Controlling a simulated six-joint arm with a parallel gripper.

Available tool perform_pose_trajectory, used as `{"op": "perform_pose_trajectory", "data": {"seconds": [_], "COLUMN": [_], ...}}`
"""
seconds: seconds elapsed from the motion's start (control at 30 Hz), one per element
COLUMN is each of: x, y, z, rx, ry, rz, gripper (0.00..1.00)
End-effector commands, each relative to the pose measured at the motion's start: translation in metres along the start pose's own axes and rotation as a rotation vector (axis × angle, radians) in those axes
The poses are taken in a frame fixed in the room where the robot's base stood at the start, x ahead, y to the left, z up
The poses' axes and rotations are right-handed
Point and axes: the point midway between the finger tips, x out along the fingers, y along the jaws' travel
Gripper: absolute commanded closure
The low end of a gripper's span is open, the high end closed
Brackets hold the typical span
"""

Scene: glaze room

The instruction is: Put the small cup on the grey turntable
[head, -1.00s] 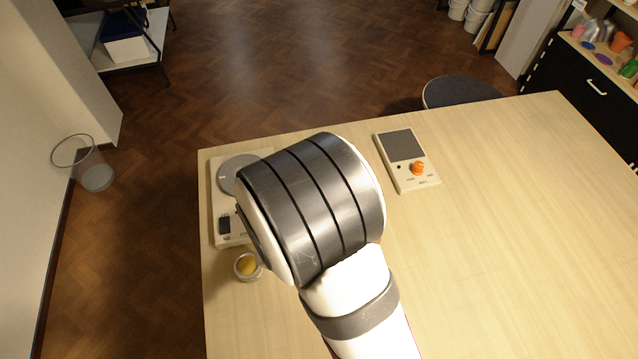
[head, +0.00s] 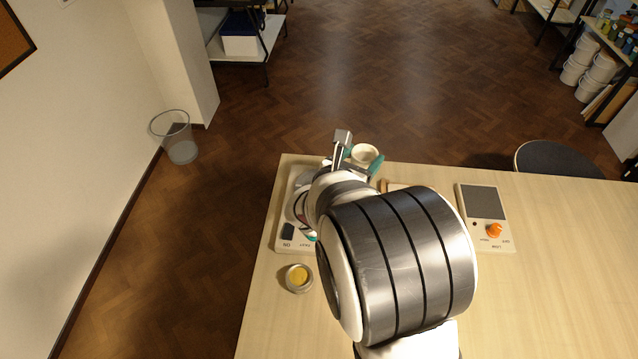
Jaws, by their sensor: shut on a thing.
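A small cream cup (head: 366,153) is in the head view, beyond the upper part of my arm near the table's far edge. My gripper (head: 364,162) has teal fingertips on either side of the cup and is shut on it. The cup looks upright, its round opening facing up; its lower part is hidden. The grey turntable (head: 304,180) is a round disc on a pale device at the table's far left corner. My wrist covers much of it. The cup is to the right of the disc; its height above the table is hard to tell.
A small round container with yellow contents (head: 299,277) stands in front of the pale device. A device with a grey square plate and orange knob (head: 494,230) lies to the right. The table (head: 560,290) is clear on the right.

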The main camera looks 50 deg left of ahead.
Motion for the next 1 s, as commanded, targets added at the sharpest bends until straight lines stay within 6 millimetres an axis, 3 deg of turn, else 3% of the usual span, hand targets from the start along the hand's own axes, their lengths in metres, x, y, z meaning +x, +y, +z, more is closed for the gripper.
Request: {"op": "perform_pose_trajectory", "data": {"seconds": [0.2, 0.33, 0.6, 0.97, 1.0], "x": [0.008, 0.011, 0.026, 0.028, 0.028], "y": [0.068, 0.092, 0.098, 0.098, 0.098], "z": [-0.043, -0.057, -0.096, -0.101, -0.101], "rx": [-0.002, -0.001, -0.002, 0.0, 0.0], "ry": [0.001, 0.0, 0.001, 0.0, 0.001], "rz": [0.002, 0.001, -0.002, -0.002, -0.002], "gripper": [0.98, 0.98, 0.98, 0.98, 0.26]}}
